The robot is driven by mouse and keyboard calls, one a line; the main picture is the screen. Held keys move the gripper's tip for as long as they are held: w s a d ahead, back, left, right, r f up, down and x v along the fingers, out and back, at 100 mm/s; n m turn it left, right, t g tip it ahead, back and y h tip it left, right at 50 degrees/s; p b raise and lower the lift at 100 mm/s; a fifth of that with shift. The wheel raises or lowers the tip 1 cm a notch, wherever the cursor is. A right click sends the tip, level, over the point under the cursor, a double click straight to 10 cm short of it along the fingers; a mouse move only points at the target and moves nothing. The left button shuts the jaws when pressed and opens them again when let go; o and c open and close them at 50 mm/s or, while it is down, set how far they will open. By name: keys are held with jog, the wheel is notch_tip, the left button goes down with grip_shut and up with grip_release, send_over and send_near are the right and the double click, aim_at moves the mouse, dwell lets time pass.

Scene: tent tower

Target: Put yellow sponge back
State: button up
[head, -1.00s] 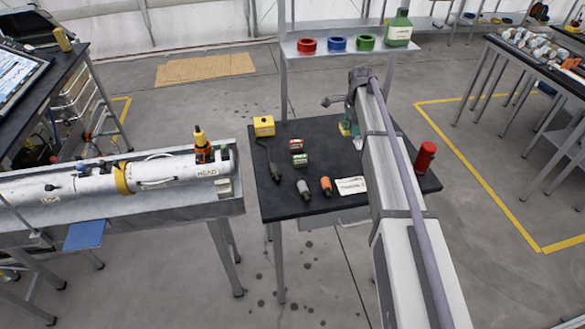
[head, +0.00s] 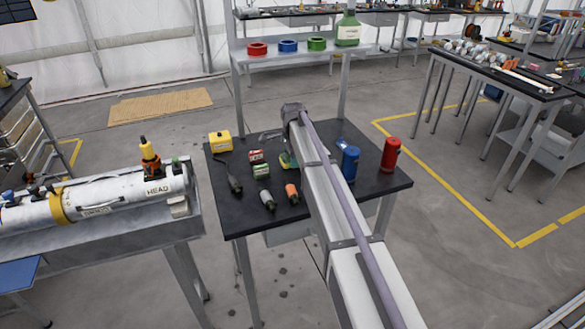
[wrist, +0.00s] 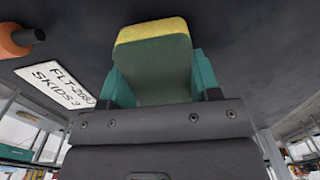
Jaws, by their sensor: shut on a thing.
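The yellow sponge (wrist: 152,32), yellow on one face and green on the other, is between the two teal fingers of my gripper (wrist: 162,85) in the wrist view. The fingers are shut on its sides. In the head view the sponge (head: 287,160) shows small beside my arm, over the black-topped table (head: 228,218). My arm hides part of the gripper and the table there. I cannot tell whether the sponge touches the tabletop.
A yellow box (head: 220,141), small red (head: 256,156) and green (head: 262,171) boxes, and an orange-tipped item (head: 291,193) stand left of my arm. Blue (head: 349,163) and red (head: 391,154) canisters stand right of it. A shelf (head: 270,57) with tape rolls rises behind. A white label (wrist: 57,84) lies near the gripper.

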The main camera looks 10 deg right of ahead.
jog(key=shift+f, duration=0.8)
jog(key=shift+r, duration=0.3)
jog(key=shift+f, duration=0.15)
jog(key=o, duration=0.9)
